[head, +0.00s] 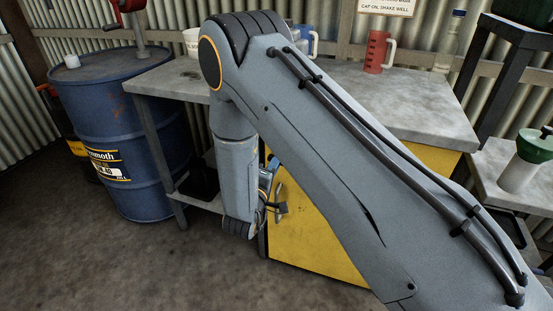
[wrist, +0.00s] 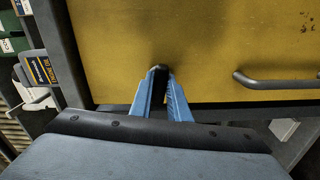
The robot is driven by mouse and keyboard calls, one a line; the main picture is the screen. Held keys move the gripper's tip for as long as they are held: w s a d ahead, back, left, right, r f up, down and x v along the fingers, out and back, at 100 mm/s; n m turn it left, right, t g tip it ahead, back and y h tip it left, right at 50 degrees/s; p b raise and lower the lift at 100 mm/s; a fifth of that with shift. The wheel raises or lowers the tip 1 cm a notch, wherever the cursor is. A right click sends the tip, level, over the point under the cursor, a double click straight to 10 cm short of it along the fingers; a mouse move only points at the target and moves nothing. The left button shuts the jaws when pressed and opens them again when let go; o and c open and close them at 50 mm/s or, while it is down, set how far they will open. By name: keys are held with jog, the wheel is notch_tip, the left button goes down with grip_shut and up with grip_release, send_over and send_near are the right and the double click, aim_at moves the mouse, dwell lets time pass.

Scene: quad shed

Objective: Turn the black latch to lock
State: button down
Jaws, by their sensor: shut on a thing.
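The black latch (wrist: 159,71) is on the yellow cabinet door (wrist: 200,40) in the wrist view, near the door's edge. The blue fingers of my gripper (wrist: 158,90) are shut on it, one on each side. Only the latch's dark end shows between the fingers, so its exact angle is hard to tell. In the head view my gripper (head: 275,195) is in front of the yellow door (head: 315,245), partly hidden by my arm. The latch cannot be made out clearly there.
A grey bar handle (wrist: 275,80) is on the door right of my gripper. The grey workbench (head: 425,115) above holds a red jug (head: 376,52). A blue drum (head: 125,130) stands left. The floor (head: 60,240) at front left is clear.

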jog(key=shift+n+p, duration=0.45)
jog(key=shift+n, duration=0.45)
jog(key=c, duration=1.7)
grip_release()
jog(key=shift+a, duration=0.1)
jog(key=v, duration=0.7)
jog(key=shift+s+a, duration=0.1)
jog(key=shift+s, duration=0.25)
